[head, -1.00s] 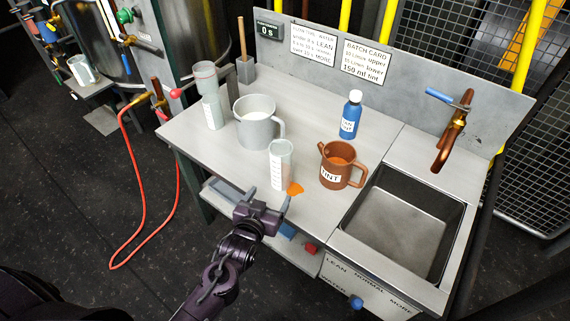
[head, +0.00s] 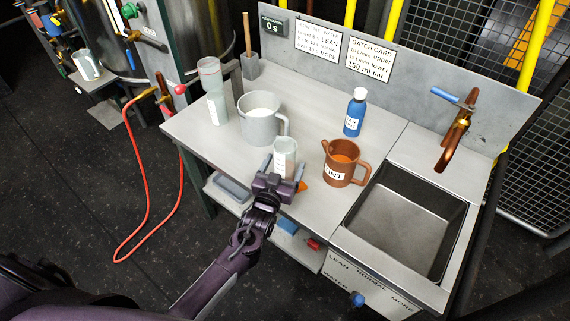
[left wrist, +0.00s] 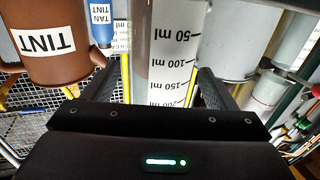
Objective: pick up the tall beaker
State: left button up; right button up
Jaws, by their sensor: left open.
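The tall beaker (head: 285,149) is a clear, upright cylinder with a white millilitre scale, near the front edge of the bench. In the left wrist view the beaker (left wrist: 168,45) fills the middle, with marks from 50 to 200 ml. My left gripper (head: 284,168) is open, with one finger on each side of the beaker. In the left wrist view slim gaps seem to show beside it; contact cannot be told. The gripper hides the beaker's lower part in the head view. My right gripper is not in view.
The brown TINT jug (head: 340,164) stands close to the right of the beaker, and a grey pitcher (head: 259,125) behind it to the left. A blue bottle (head: 355,112) and a red-rimmed clear vessel (head: 214,95) stand farther back. A sink (head: 410,220) is at right.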

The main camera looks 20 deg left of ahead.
pick_arm(q)
jog(key=shift+w, duration=0.4)
jog(key=c, duration=1)
jog(key=shift+c, duration=0.9)
jog(key=shift+r, duration=0.2)
